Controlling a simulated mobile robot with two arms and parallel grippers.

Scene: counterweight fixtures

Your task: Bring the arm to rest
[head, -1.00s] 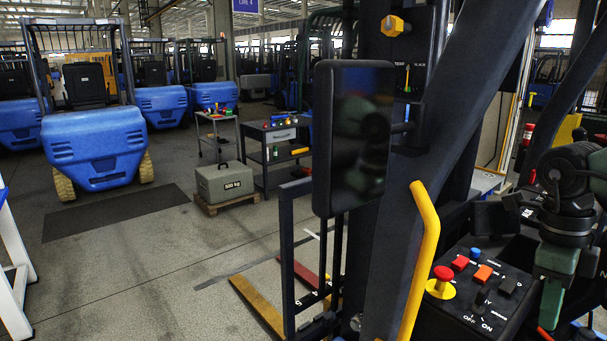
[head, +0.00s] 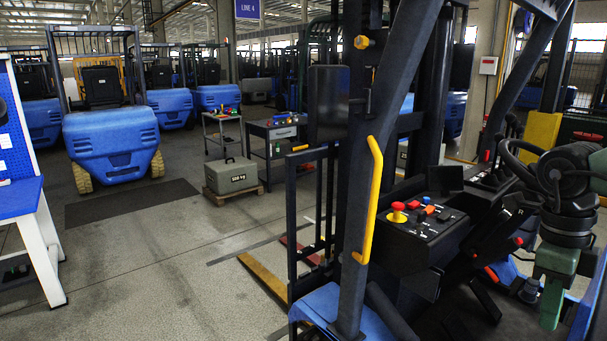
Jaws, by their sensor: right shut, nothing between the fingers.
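My right arm comes in at the right edge, with dark joints above and a green part hanging down. My right gripper (head: 550,318) points downward at its lower end, shut and empty, beside the forklift's cab and apart from the control panel as far as I can see. The forklift (head: 372,195) fills the right half, with a dark frame and a yellow grab handle (head: 370,200). Its black control panel (head: 425,224) carries a red mushroom button on a yellow base (head: 398,212), and blue, red and orange buttons. My left gripper is not in view.
A grey 500 kg weight (head: 231,176) sits on a wooden pallet (head: 233,196). Behind it are a tool cart (head: 223,142) and a dark workbench (head: 272,132). A blue-and-white bench (head: 22,205) stands at left. Blue forklifts (head: 112,140) line the back. The floor at centre left is clear.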

